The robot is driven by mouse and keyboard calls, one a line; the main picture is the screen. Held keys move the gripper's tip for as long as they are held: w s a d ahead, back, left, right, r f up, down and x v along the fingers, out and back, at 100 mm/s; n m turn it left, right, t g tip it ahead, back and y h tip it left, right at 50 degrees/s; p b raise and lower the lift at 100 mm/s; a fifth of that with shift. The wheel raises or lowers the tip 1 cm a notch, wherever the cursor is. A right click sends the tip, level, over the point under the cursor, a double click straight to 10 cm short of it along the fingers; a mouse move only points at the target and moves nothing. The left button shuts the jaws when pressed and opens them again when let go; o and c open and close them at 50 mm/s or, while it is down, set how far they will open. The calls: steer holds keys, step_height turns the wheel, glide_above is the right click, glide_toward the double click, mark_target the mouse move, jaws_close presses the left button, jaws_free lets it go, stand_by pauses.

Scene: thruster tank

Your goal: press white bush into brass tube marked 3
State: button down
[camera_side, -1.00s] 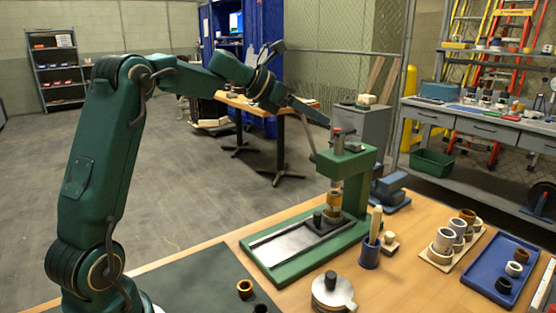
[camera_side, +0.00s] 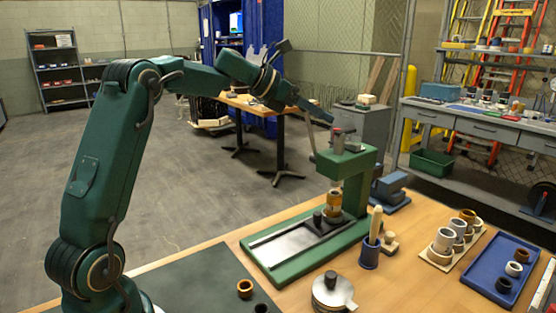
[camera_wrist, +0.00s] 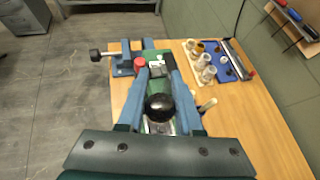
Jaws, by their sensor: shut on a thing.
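The green bench press (camera_side: 357,165) stands on the wooden table. Under its ram sits a brass-coloured tube (camera_side: 334,204) with a pale part at its top, which may be the white bush; the number is too small to read. My gripper (camera_side: 330,121) is above the press head, beside its red-topped part. In the wrist view its blue fingers (camera_wrist: 155,72) straddle a black ball knob (camera_wrist: 160,107), apparently the press lever's, and are shut on it. The side view does not show this grip clearly.
A blue tray (camera_side: 480,281) holds a few rings. A board (camera_side: 432,258) with tubes stands beside it. A blue cup (camera_side: 369,256) with a wooden-handled tool and a round metal pot (camera_side: 328,296) flank the press. A brass ring (camera_side: 245,287) lies on the dark mat.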

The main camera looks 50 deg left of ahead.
steer(key=shift+a+f, duration=0.3)
steer(key=shift+f, duration=0.05)
steer(key=c, duration=0.6)
jaws_free()
steer(key=shift+d+r, duration=0.1)
steer(key=shift+r, duration=0.1)
steer(key=shift+s+r, duration=0.2)
steer(key=shift+s, duration=0.1)
steer(key=shift+v, duration=2.2)
